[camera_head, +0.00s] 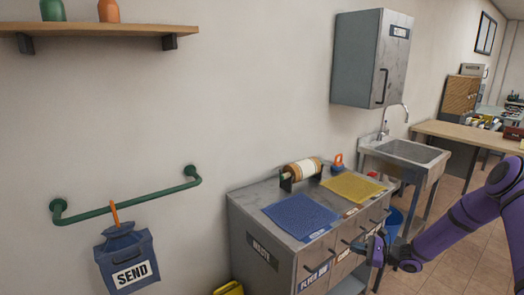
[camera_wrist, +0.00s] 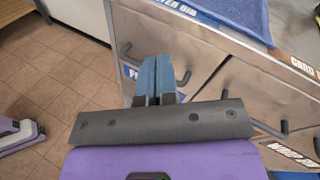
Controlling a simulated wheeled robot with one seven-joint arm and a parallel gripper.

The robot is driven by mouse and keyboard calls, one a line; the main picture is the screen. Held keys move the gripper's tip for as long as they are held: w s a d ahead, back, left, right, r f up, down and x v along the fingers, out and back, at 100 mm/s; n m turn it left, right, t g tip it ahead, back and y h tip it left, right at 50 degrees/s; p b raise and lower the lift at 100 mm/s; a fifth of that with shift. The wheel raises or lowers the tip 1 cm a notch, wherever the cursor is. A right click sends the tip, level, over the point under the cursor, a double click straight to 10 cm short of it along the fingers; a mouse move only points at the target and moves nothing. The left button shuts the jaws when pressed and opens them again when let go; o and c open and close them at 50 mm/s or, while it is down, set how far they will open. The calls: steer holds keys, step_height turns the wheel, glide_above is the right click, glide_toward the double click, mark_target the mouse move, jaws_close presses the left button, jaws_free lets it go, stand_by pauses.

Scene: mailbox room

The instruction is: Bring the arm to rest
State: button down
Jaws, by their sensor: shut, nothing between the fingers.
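My purple arm (camera_head: 460,220) reaches in from the right edge of the head view, bent at the elbow. My gripper (camera_head: 376,248) is in front of the grey cabinet (camera_head: 244,222), close to its drawer handles. In the wrist view, the two blue fingers of my gripper (camera_wrist: 152,78) are together with nothing between them.
The cabinet top holds a blue mat (camera_head: 300,216), a yellow mat (camera_head: 352,187) and a roll (camera_head: 301,170). A sink (camera_head: 407,152) stands behind on the right. A blue SEND bag (camera_head: 127,258) hangs from a green rail (camera_head: 130,203). Tiled floor (camera_wrist: 60,60) is open left in the wrist view.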

steer(key=s+a+r+n+g+h, duration=0.25)
steer(key=s+r+n, duration=0.2)
steer(key=r, duration=0.65)
steer(key=s+a+r+n+g+h, duration=0.2)
steer(key=s+a+r+n+g, duration=0.15)
steer(key=s+r, duration=0.45)
steer(key=s+a+r+n+g+h, duration=0.25)
steer(key=r+n, duration=0.25)
steer(key=r, duration=0.8)
steer(key=s+d+r+n+t+h, duration=0.1)
steer(key=s+r, duration=0.3)
steer(key=s, duration=0.5)
steer(key=s+d+r+n+t+h, duration=0.1)
steer(key=s+r+n+t+h, duration=0.1)
steer(key=s, duration=0.7)
steer(key=s+d+r+n+t+h, duration=0.2)
steer(key=s+r+n+h, duration=0.1)
steer(key=s+r, duration=0.5)
steer(key=shift+s+n+t+h, duration=0.35)
steer(key=shift+s+n+h, duration=0.05)
steer(key=shift+s+h, duration=0.45)
